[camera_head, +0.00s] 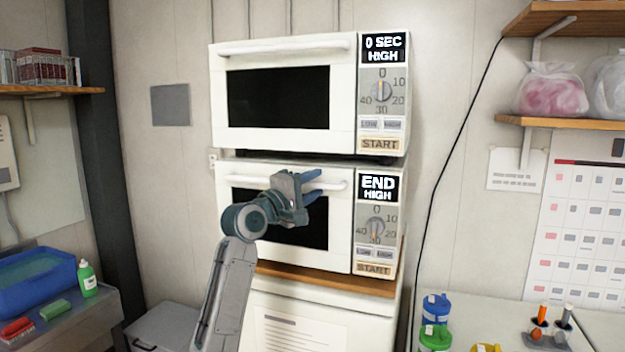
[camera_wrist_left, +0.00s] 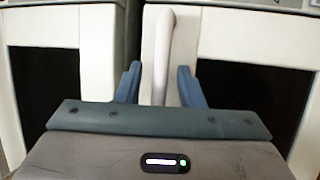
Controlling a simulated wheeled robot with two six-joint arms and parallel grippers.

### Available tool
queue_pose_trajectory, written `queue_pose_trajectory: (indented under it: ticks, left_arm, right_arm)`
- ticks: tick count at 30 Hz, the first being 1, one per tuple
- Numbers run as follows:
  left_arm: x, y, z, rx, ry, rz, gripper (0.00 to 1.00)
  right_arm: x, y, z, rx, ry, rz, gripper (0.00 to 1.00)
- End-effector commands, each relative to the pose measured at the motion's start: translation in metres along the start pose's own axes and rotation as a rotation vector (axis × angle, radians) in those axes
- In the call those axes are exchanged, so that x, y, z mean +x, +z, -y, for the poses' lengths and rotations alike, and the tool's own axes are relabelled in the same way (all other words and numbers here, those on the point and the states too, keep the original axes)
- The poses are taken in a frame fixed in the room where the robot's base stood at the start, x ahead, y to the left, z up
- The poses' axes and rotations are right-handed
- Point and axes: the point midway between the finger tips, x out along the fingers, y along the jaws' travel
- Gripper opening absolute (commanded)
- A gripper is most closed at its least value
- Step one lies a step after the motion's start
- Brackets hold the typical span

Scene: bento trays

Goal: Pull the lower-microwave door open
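The lower microwave (camera_head: 230,235) is white with a dark window, and its display reads END HIGH. Its door looks shut. A white bar handle (camera_head: 240,181) runs along the door's top; it also shows upright in the turned left wrist view (camera_wrist_left: 163,50). My left gripper (camera_head: 318,185) is in front of the handle's right part and hides some of door and window. In the left wrist view its two blue fingers (camera_wrist_left: 160,72) stand apart, one on each side of the handle, with gaps visible. Whether the fingertips reach past the bar is unclear. My right gripper is out of view.
The upper microwave (camera_head: 218,110), reading 0 SEC HIGH, sits just above with a narrow gap. A wooden shelf (camera_head: 330,280) is under the lower one. A black cable (camera_head: 448,165) hangs to the right. A blue bin (camera_head: 35,285) and green bottle (camera_head: 87,280) stand left.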

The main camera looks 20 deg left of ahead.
Motion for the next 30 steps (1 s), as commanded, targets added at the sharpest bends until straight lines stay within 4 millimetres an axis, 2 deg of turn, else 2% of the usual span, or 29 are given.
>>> queue_pose_trajectory:
  ticks: [8, 14, 23, 26, 30]
  left_arm:
    - [0.002, 0.0, 0.0, 0.0, 0.001, 0.0, 0.35]
    - [0.002, 0.0, 0.0, 0.001, 0.0, 0.0, 0.0]
    - [-0.001, 0.0, 0.0, -0.001, 0.0, 0.007, 0.0]
    - [-0.007, 0.002, 0.0, -0.003, 0.0, 0.024, 0.0]
    - [-0.024, 0.005, -0.002, -0.011, 0.005, 0.077, 0.0]
  right_arm:
    - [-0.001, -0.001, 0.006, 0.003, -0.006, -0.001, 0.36]
    - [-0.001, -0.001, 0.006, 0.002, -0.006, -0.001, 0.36]
    - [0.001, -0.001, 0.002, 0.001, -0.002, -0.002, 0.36]
    - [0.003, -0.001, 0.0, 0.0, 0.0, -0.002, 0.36]
    - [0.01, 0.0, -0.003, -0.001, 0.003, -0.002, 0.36]
